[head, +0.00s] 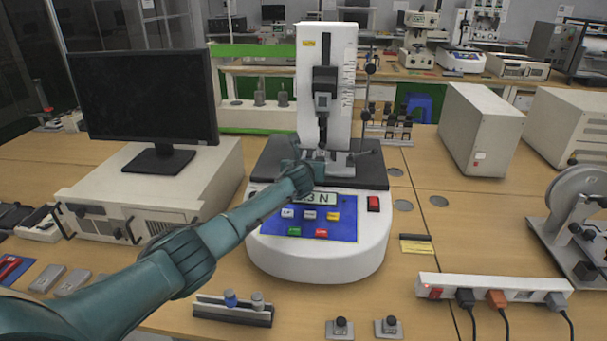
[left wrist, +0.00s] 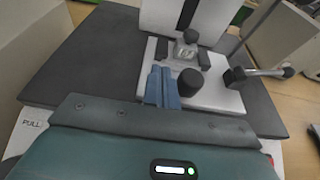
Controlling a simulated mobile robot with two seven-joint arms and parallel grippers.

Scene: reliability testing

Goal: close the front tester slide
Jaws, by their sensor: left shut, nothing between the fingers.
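The front tester (head: 318,256) is a white machine with a blue button panel and a display. A dark grey plate (head: 360,172) lies on its base; it fills much of the left wrist view (left wrist: 75,75). A white upright column (head: 342,55) carries a black carriage (head: 324,85). A label reading PULL (left wrist: 32,124) shows at the left edge in the wrist view. My left gripper (head: 317,160) is shut and empty, over the plate in front of the column. Its blue fingers (left wrist: 162,86) appear beside a black knob (left wrist: 190,82); contact is unclear. My right gripper is not in view.
A monitor (head: 145,97) on a white case stands at left. A power strip (head: 495,294) with cables lies at front right. A small rail fixture (head: 233,310) lies at the front. White boxes (head: 480,128) stand behind right. Some bench right of the tester is clear.

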